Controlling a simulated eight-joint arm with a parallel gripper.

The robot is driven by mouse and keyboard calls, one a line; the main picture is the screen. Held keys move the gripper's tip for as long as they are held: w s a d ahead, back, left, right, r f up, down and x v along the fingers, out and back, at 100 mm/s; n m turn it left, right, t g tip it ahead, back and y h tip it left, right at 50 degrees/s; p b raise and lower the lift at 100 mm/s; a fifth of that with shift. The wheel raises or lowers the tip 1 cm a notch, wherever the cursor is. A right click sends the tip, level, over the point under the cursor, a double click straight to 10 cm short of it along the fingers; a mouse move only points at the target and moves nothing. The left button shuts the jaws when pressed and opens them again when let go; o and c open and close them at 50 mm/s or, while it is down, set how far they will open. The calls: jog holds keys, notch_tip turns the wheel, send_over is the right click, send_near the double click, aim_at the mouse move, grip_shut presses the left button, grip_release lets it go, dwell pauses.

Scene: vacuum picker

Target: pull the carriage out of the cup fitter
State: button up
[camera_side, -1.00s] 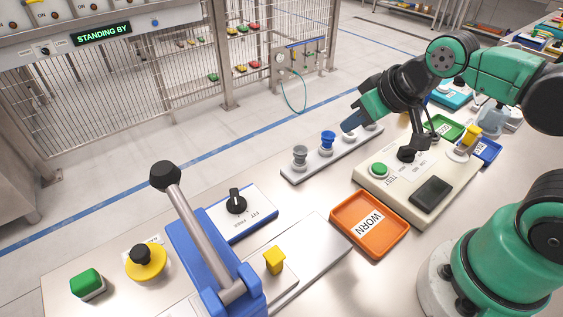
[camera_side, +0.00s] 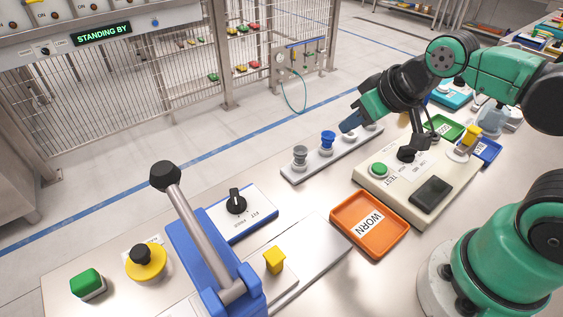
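The cup fitter is a blue frame (camera_side: 212,262) at the bottom centre, with a long grey lever (camera_side: 196,225) ending in a black knob. The lever leans up and to the left. The carriage (camera_side: 288,276) is a pale block with an upright yellow tab (camera_side: 274,261), on a flat metal slide (camera_side: 325,245) right of the blue frame. The frame hides part of it.
An orange WORN tray (camera_side: 343,208) stands between the carriage and the test station. A panel with a black rotary knob (camera_side: 236,201) lies behind the slide. A rack (camera_side: 312,168) holds several cups.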

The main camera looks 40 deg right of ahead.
jog(key=o, duration=0.3)
jog(key=shift+a, duration=0.4)
jog(key=o, duration=0.3)
jog(key=a+g, duration=0.1)
jog(key=a, duration=0.1)
jog(key=a+f+g+y, duration=0.1)
jog(key=a, duration=0.2)
jog(key=a+g, duration=0.1)
jog(key=a, duration=0.2)
jog(key=shift+s+a+f, duration=0.1)
jog(key=shift+f, duration=0.15)
jog(key=g+h, duration=0.1)
jog(key=g, duration=0.3)
send_over(274, 257)
notch_tip(274, 257, down, 4)
jog(key=shift+r, duration=0.1)
jog(key=shift+f, duration=2.85)
grip_shut()
